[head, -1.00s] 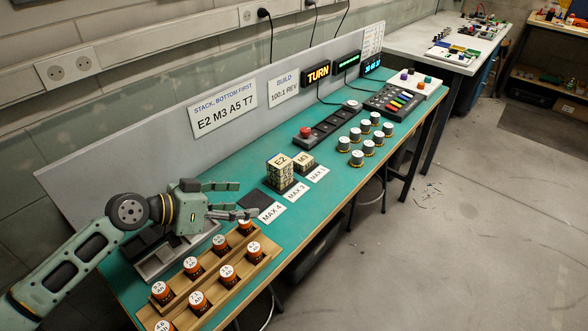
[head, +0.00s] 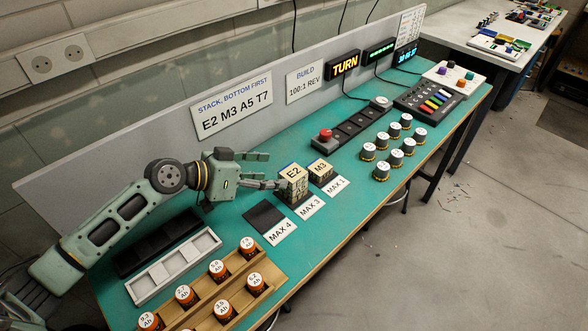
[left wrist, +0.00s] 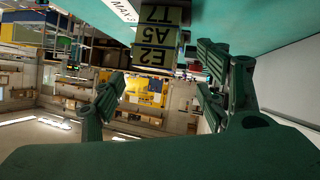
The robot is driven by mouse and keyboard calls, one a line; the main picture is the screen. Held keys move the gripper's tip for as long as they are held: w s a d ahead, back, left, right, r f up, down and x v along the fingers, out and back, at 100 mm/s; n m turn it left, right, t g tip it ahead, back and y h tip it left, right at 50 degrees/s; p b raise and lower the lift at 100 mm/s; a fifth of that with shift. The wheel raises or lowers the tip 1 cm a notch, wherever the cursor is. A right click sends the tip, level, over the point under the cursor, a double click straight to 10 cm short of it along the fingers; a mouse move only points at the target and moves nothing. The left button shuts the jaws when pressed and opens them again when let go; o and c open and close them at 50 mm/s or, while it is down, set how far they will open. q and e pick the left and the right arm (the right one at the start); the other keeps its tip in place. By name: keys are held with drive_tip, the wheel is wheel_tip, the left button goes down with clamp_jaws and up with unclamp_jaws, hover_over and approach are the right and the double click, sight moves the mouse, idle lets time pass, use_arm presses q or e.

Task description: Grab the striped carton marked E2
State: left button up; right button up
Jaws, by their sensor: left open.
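The carton marked E2 (head: 292,173) tops a short stack on the teal bench, behind the MAX 3 card. In the left wrist view, which shows the bench at the top, E2 (left wrist: 152,57) has labels A5 (left wrist: 154,37) and T7 (left wrist: 158,16) beneath it. My left gripper (head: 276,171) is open just left of the stack, its fingers pointing at it. In the left wrist view the gripper (left wrist: 160,65) is open with the stack seen between and beyond its fingers. I cannot tell whether a finger touches it. My right gripper is not in view.
The M3 carton (head: 321,166) stands close on the right of the E2 stack. An empty dark pad (head: 263,217) lies to its left. A grey tray (head: 173,268) and a wooden rack (head: 274,282) of orange cells lie nearer. A red-button panel (head: 350,130) is behind.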

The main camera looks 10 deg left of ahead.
sight(286, 175)
use_arm(q)
drive_tip(key=shift+w+d+p, duration=0.2)
drive_tip(key=shift+d+p, duration=0.15)
drive_tip(key=shift+d, duration=0.15)
drive_tip(key=shift+w+d+p, duration=0.2)
drive_tip(key=shift+d+p, duration=0.15)
drive_tip(key=shift+d, duration=0.1)
drive_tip(key=p+x, duration=0.1)
drive_tip(key=x, duration=0.2)
drive_tip(key=shift+w+d+f, duration=0.15)
drive_tip(key=shift+w+f, duration=0.05)
drive_tip(key=shift+f, duration=0.05)
drive_tip(key=shift+w+d+f, duration=0.1)
drive_tip(key=shift+f, duration=0.05)
drive_tip(key=c, duration=1.2)
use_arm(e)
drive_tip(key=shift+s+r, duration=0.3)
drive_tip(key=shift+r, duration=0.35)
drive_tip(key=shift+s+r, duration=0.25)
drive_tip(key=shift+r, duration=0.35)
use_arm(q)
drive_tip(key=shift+c, duration=0.2)
